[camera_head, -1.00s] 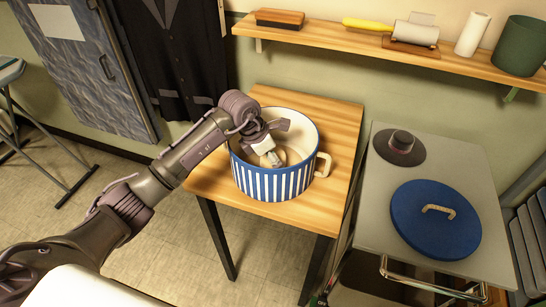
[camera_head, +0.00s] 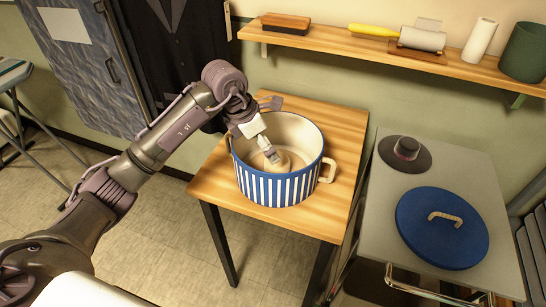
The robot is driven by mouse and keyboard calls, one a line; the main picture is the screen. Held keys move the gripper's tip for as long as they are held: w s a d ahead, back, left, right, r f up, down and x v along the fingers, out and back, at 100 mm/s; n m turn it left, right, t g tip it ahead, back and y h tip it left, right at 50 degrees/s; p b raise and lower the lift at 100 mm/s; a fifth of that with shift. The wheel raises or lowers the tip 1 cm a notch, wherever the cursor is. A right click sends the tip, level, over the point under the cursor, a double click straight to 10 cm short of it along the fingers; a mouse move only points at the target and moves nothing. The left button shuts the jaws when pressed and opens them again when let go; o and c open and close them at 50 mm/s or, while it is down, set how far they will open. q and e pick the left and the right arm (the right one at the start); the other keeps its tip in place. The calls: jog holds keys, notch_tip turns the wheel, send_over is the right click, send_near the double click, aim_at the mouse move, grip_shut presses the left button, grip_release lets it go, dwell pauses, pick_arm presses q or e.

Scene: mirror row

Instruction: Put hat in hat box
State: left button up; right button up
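The hat box (camera_head: 278,187) is a round, open container with blue and white stripes and a beige handle, standing on the wooden table. A dark hat with a wide brim (camera_head: 405,157) rests on the grey cart top. The blue round lid (camera_head: 425,238) with a beige handle lies in front of it. My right gripper is out of view.
The wooden table (camera_head: 222,183) has bare room around the box. The grey cart (camera_head: 375,215) stands to the right. A wall shelf (camera_head: 350,45) above holds a brush, a lint roller, a white roll and a green bin. A dark garment hangs behind my arm.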

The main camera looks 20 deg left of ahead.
pick_arm(q)
jog(key=shift+v, duration=1.7)
